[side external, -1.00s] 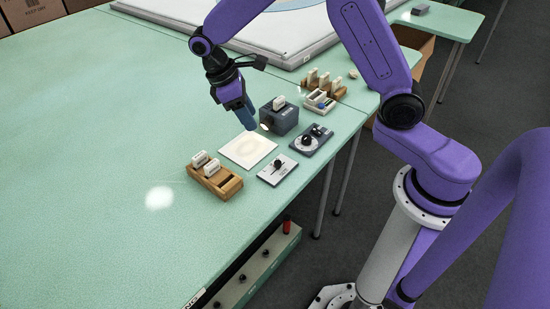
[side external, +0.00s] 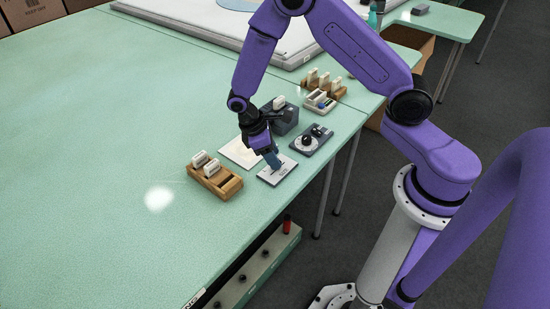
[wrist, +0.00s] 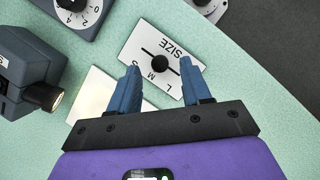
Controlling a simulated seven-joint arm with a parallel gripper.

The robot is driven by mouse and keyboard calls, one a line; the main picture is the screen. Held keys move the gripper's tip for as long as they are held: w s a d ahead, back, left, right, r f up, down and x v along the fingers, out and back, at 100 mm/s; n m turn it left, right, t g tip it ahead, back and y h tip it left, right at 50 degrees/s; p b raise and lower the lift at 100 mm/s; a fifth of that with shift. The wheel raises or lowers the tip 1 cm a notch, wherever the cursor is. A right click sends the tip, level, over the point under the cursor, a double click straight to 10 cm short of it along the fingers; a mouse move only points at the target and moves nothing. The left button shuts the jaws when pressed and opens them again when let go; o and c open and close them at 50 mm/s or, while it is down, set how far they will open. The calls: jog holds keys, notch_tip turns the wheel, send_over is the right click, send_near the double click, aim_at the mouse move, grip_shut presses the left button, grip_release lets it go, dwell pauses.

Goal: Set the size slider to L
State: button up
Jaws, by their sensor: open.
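The size slider is a white plate (side external: 287,173) near the table's front edge. In the wrist view the plate (wrist: 147,40) carries the word SIZE, the letters S, M and L, and a dark slot. A round black knob (wrist: 158,64) sits around the middle of the slot; I cannot tell exactly which letter it lines up with. My gripper (side external: 274,161) points down over the plate. In the wrist view my gripper (wrist: 160,67) is open, its two blue fingers on either side of the knob, with gaps. The knob is hidden behind the fingers in the side view.
A grey dial box (side external: 314,137) stands just behind the plate. A dark box with a lamp (wrist: 30,75) and a pale square sheet (side external: 232,149) are close by. A wooden holder with white pieces (side external: 226,187) is to the left. The table's left side is clear.

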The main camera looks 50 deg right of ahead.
jog(key=shift+x, duration=1)
grip_shut()
jog(key=shift+a, duration=1.75)
grip_release()
jog(key=v, duration=1.7)
jog(key=shift+r, duration=0.3)
jog(key=shift+a, duration=0.1)
